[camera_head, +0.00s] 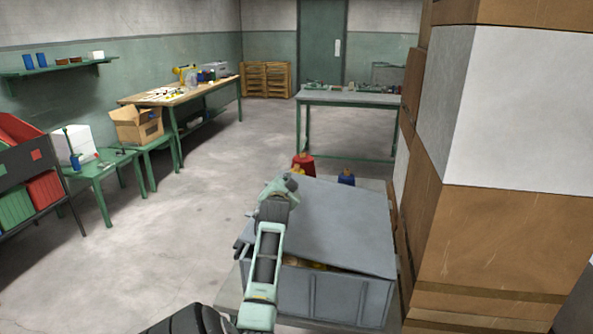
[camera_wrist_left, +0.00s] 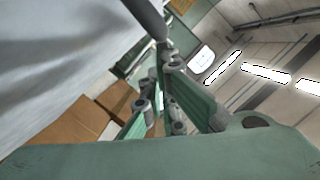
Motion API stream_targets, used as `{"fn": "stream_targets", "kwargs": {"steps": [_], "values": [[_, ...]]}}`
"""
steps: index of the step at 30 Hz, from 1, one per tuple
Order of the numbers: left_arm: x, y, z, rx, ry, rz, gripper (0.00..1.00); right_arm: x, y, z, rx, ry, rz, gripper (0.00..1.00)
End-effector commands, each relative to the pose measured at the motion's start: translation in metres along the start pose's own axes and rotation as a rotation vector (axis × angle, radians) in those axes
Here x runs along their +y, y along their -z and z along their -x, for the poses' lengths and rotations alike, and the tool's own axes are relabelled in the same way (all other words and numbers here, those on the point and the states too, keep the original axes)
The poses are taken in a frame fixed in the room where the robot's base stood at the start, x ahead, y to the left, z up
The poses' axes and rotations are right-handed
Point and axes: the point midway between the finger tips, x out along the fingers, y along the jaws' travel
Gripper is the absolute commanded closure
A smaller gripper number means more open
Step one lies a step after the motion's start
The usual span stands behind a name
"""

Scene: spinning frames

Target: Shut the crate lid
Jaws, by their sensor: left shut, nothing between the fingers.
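The grey crate (camera_head: 335,297) stands on a low support at the bottom centre of the head view. Its flat grey lid (camera_head: 345,222) lies low over the top, with a narrow gap along the front edge. Some yellowish contents (camera_head: 303,263) show through the gap. My left arm reaches up across the crate's left side, and its far end (camera_head: 285,187) is by the lid's far left corner. My left gripper (camera_wrist_left: 163,68) is shut and empty in the left wrist view. I cannot tell whether it touches the lid. My right gripper is not in view.
Stacked cardboard boxes (camera_head: 490,235) rise close to the crate's right side. A red container (camera_head: 303,164) and a blue one (camera_head: 346,177) stand just behind the crate. A green table (camera_head: 350,98) stands farther back. The floor to the left is open.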

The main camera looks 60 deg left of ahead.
Motion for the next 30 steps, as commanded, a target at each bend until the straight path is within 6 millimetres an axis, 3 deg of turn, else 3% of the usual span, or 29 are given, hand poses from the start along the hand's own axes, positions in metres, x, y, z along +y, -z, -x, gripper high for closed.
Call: {"fn": "stream_targets", "kwargs": {"steps": [1, 3, 10, 30], "values": [[0.007, -0.015, -0.003, -0.003, -0.007, 0.024, 1.00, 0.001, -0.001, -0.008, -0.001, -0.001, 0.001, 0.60], [0.013, -0.025, -0.006, -0.002, -0.015, 0.059, 1.00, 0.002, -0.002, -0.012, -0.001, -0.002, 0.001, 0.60], [0.026, -0.047, -0.011, 0.000, -0.033, 0.135, 1.00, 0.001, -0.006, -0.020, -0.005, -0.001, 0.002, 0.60], [0.034, -0.057, -0.013, -0.012, -0.047, 0.159, 1.00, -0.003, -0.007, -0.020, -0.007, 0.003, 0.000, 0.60]]}}
